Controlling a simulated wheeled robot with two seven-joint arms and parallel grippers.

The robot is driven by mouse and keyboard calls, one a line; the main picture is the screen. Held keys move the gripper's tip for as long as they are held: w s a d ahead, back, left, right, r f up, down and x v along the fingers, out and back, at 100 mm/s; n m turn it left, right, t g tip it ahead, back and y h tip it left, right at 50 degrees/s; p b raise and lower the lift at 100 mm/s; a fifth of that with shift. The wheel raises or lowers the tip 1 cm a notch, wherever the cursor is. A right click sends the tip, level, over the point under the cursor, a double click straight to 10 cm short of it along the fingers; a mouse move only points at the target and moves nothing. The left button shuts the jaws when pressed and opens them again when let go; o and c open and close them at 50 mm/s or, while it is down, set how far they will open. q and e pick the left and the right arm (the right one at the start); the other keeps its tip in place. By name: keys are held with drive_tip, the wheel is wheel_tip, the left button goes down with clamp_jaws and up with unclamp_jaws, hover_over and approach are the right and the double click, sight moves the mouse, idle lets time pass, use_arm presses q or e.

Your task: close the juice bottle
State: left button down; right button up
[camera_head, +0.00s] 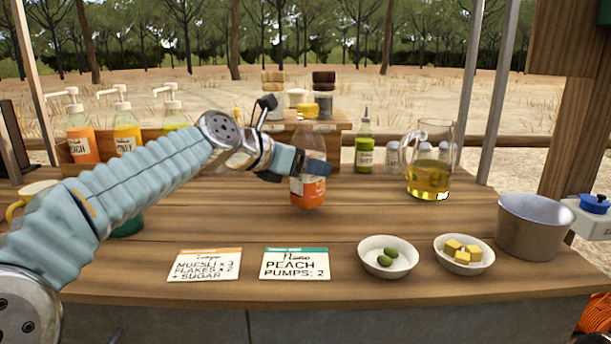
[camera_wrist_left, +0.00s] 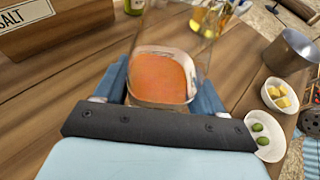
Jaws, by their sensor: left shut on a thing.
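The juice bottle (camera_head: 308,190) is clear, with orange juice and a white and orange label. It is upright near the middle of the counter. I cannot tell whether its base touches the wood. My left gripper (camera_head: 309,167) reaches in from the left and is shut on the bottle's body. In the left wrist view the bottle (camera_wrist_left: 164,76) is between the blue fingers (camera_wrist_left: 161,92), with orange juice showing through it. The bottle's mouth is not clear, and I can make out no cap for it. My right gripper is not in view.
A glass jug (camera_head: 430,178) and green bottle (camera_head: 364,153) stand behind right. Bowls of olives (camera_head: 370,262) and yellow cubes (camera_head: 440,255), and a metal pot (camera_head: 533,230), stand front right. Two cards (camera_head: 205,272) (camera_head: 295,270) lie in front. Pump bottles (camera_head: 80,135) stand back left.

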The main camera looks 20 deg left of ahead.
use_arm(q)
drive_tip(key=shift+s+f, duration=0.1)
drive_tip(key=shift+f, duration=0.8)
drive_tip(key=shift+f, duration=0.2)
drive_tip(key=shift+c, duration=0.5)
unclamp_jaws()
drive_tip(key=shift+r, duration=0.2)
drive_tip(key=v, duration=1.2)
